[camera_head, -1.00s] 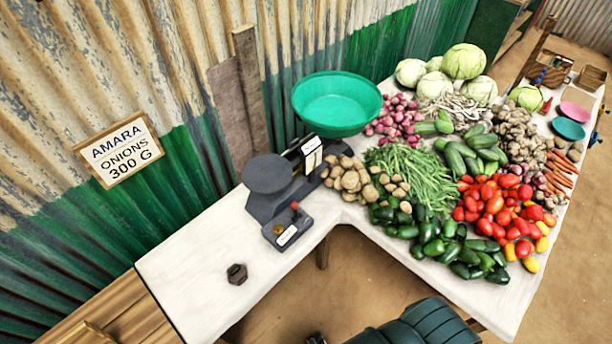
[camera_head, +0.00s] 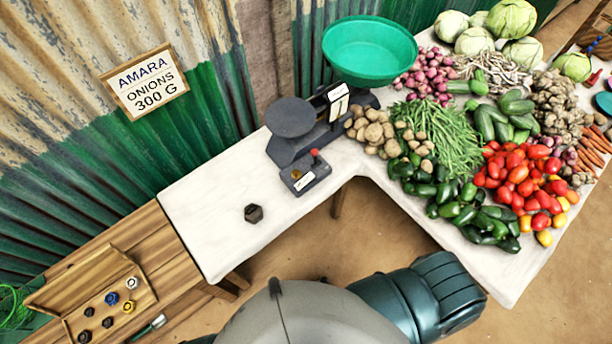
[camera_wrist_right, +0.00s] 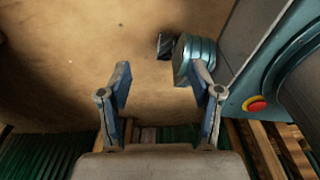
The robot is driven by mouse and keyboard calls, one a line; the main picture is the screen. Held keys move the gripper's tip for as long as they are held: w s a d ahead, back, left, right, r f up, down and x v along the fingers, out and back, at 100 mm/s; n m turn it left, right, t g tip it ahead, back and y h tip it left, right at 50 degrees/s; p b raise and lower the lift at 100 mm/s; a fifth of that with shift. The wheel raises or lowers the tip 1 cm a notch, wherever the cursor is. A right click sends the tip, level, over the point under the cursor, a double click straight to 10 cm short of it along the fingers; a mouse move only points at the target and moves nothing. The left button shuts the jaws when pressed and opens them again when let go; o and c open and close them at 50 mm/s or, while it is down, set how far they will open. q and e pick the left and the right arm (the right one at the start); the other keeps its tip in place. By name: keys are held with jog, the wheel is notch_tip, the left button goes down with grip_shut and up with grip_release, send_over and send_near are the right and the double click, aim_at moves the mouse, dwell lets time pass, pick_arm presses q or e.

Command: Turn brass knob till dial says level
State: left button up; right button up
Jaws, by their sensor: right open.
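A dark balance scale (camera_head: 305,140) stands on the white counter, with a round dark plate (camera_head: 291,117) on its left and a green pan (camera_head: 369,50) on its right. At its front is a small box with a white label (camera_head: 304,182), a brass knob (camera_head: 296,174) and a red knob (camera_head: 315,153). A dial card (camera_head: 338,106) shows by the pan; its reading is too small to tell. My right gripper (camera_wrist_right: 160,92) is open and empty in the right wrist view, over bare ground, away from the scale. My left gripper is not in view.
A dark hexagonal weight (camera_head: 253,213) lies on the counter's clear front left. A wooden tray (camera_head: 145,287) at lower left holds several small weights. Vegetables crowd the right side. A sign (camera_head: 145,82) reads "AMARA ONIONS 300 G".

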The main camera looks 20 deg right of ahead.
dwell(0.5)
jog(key=w+d+r+t, duration=0.2)
jog(key=w+r, duration=0.2)
jog(key=w, duration=0.4)
jog(key=w+d+r+t+b, duration=0.1)
jog(key=w+d+r+t, duration=0.15)
jog(key=w+r, duration=0.45)
jog(key=w+d+r+t, duration=0.2)
jog(key=w+d, duration=0.1)
jog(key=w, duration=0.7)
notch_tip(320, 180, up, 29)
jog(key=n+t+y+b, duration=0.1)
jog(key=n+t+y, duration=0.1)
jog(key=t+y, duration=0.3)
send_over(299, 176)
jog(key=s+d, duration=0.4)
jog(key=s, duration=0.3)
jog(key=s+d, duration=0.3)
jog(key=s, duration=0.5)
jog(key=shift+y, duration=0.3)
jog(key=b+x, duration=0.1)
jog(key=x, duration=1.5)
jog(key=shift+f, duration=0.2)
jog(key=shift+w+a+f+n, duration=0.3)
jog(key=shift+w+a, duration=0.15)
jog(key=shift+w, duration=0.2)
jog(key=shift+r, duration=0.1)
